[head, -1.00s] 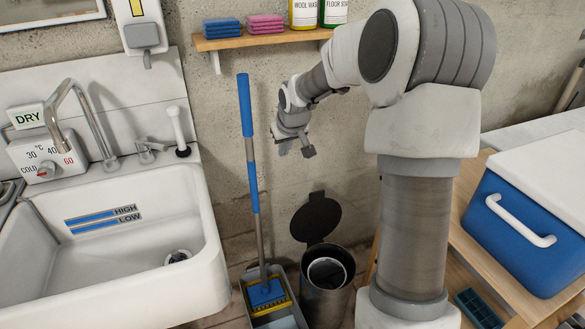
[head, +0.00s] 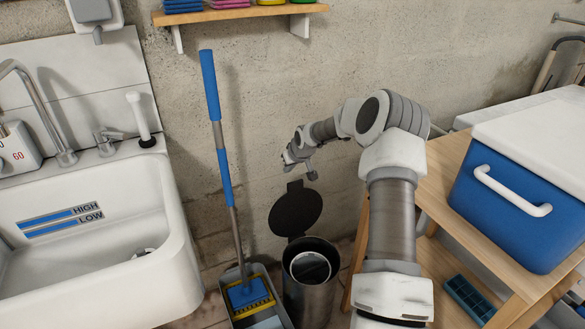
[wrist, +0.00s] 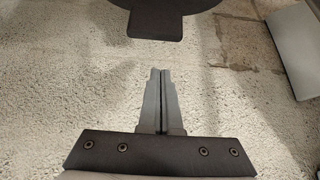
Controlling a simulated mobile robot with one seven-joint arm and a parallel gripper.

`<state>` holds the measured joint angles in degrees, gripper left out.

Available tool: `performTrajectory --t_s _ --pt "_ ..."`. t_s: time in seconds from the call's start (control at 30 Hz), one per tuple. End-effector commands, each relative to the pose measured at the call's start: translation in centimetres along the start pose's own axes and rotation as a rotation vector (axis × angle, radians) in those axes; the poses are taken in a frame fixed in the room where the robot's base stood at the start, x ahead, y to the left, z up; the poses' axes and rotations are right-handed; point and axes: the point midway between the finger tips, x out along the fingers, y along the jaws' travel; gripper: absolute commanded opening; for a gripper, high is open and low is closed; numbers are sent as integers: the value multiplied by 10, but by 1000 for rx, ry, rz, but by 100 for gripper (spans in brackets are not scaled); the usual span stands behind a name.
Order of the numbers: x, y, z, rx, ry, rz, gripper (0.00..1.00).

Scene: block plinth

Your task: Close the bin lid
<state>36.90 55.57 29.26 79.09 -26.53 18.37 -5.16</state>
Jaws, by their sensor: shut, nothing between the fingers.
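The bin (head: 310,285) is a grey metal cylinder on the floor by the wall, with a light inner rim showing in its open mouth. Its round dark lid (head: 295,210) stands up open behind the mouth, against the wall side. My gripper (head: 312,177) is above the lid, a little to its right, apart from it. In the wrist view my gripper (wrist: 161,75) has its fingers together with nothing between them. The dark lid (wrist: 155,18), with a squared tab, shows at the top of the wrist view, beyond the fingertips.
A blue-handled broom (head: 222,150) stands in a grey dustpan or tray left of the bin. A white sink (head: 170,270) is further left. A wooden table (head: 440,180) with a blue cooler (head: 520,205) stands right. A shelf (head: 240,14) is on the wall above.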

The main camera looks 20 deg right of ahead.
Motion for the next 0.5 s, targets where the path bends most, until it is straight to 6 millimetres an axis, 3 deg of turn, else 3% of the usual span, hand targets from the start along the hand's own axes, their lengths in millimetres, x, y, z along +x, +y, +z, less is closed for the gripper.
performTrajectory --t_s 0.03,0.17,0.5 --pt "14 0 3 0 -1 -1 0" --pt "36 -1 2 0 0 -1 0" --pt "13 0 25 -1 0 1 0"
